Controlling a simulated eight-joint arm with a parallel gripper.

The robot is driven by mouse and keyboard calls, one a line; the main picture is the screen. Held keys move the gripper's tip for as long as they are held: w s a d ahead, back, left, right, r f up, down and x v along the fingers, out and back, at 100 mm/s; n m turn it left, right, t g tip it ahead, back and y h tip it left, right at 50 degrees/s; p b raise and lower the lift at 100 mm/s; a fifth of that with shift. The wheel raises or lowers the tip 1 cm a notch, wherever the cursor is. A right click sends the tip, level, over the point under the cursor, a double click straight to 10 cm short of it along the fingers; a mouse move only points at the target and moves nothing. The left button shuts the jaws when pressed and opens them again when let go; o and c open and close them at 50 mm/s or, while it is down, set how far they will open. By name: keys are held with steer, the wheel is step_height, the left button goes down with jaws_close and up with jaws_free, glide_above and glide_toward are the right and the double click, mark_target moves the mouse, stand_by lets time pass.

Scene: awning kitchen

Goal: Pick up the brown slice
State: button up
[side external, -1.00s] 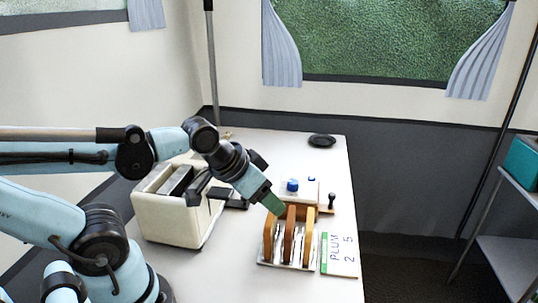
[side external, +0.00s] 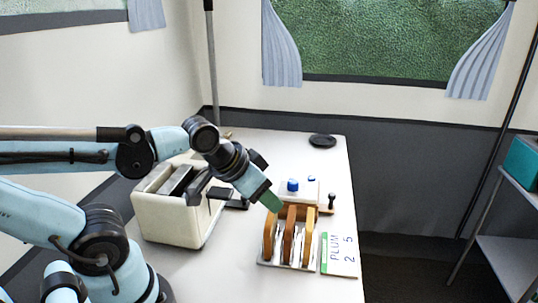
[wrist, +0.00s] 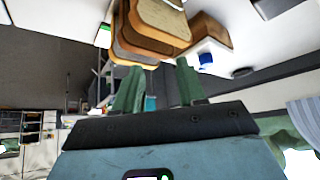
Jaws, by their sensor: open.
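Three bread slices stand upright in a metal rack (side external: 285,266) on the white table. The middle slice (side external: 289,236) looks the darkest brown; the left slice (side external: 268,238) and right slice (side external: 308,229) look more golden. My gripper (side external: 273,201) has green fingers and is just above the rack's left side, near the slices' tops. In the wrist view my gripper (wrist: 157,84) is open, with nothing between its fingers. There the stacked slices show at the top, including a tan-faced one (wrist: 165,20) and a darker one (wrist: 140,44). I cannot tell whether a finger touches a slice.
A cream toaster (side external: 172,220) stands left of the rack. A card reading PLUM (side external: 340,254) lies to its right. A white box with a blue knob (side external: 293,185) is behind the rack, and a black disc (side external: 322,140) lies at the far edge. The table's right edge is close.

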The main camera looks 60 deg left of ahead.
mark_target(291, 216)
steer(key=shift+c, duration=0.7)
steer(key=shift+w+d+r+n+g, duration=0.1)
steer(key=shift+w+r+n+g, duration=0.25)
steer(key=shift+r+n+g, duration=0.15)
steer(key=w+d+r+n+g, duration=0.2)
steer(key=w+r+n+g, duration=0.3)
steer(key=n, duration=0.3)
steer(key=shift+g, duration=0.6)
steer(key=shift+s+a+f, duration=0.1)
steer(key=shift+f, duration=3.25)
steer(key=shift+s+a+f, duration=0.1)
steer(key=shift+f, duration=3.2)
steer(key=shift+c, duration=0.3)
steer(key=c, duration=0.4)
